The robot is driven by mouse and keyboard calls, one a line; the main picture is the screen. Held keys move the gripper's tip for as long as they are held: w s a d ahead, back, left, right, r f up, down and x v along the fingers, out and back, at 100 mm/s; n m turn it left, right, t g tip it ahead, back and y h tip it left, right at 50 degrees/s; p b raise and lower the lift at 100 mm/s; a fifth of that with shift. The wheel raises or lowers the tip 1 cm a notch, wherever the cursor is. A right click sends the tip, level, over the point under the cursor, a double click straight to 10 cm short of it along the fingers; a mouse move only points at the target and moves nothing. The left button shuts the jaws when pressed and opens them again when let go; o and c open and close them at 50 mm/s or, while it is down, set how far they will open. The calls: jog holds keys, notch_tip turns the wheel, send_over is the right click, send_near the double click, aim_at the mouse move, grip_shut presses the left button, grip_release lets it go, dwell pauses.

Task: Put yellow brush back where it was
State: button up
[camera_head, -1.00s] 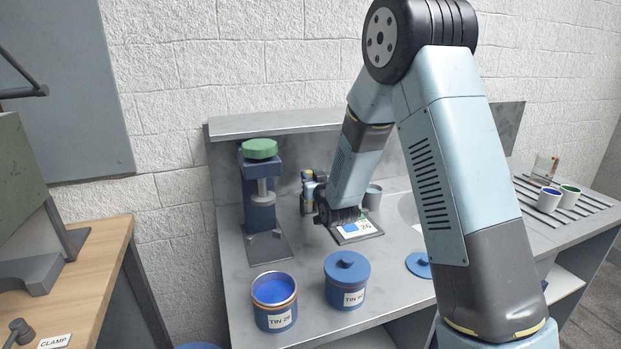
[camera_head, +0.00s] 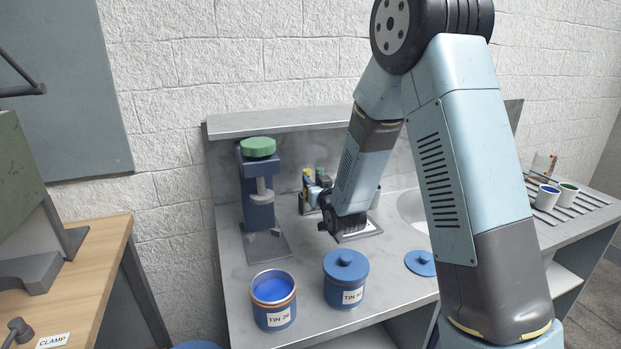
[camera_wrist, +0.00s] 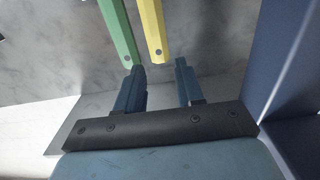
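A yellow brush handle (camera_wrist: 152,30) and a green handle (camera_wrist: 118,32) hang side by side at the top of the wrist view, their lower ends just beyond my fingertips. Their far ends are out of frame. My gripper (camera_wrist: 158,72) is open, its two dark blue fingers apart with nothing between them. The yellow end lines up with the gap; the green end is near the left finger. In the head view, small yellow and green parts (camera_head: 320,173) show by the back panel, beside my gripper (camera_head: 312,197). My wrist hides part of that area.
A blue press with a green top (camera_head: 258,148) stands left of my gripper. An open tin of blue paint (camera_head: 273,287), a lidded blue tin (camera_head: 346,285) and a loose lid (camera_head: 421,263) are at the front. A blue wall (camera_wrist: 285,70) is close at right in the wrist view.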

jog(key=s+d+r+m+g+h, duration=0.2)
jog(key=s+d+r+g+h, duration=0.25)
jog(key=s+d+r, duration=0.8)
jog(key=s+d+r+g, duration=0.1)
jog(key=s+d+g, duration=0.2)
jog(key=s, duration=1)
jog(key=s+d+r+m+g+h, duration=0.1)
jog(key=s+d+g, duration=0.3)
jog(key=s, duration=1)
jog(key=shift+s+d+r+m, duration=0.15)
jog(key=shift+r+m, duration=0.05)
jog(key=shift+m, duration=0.1)
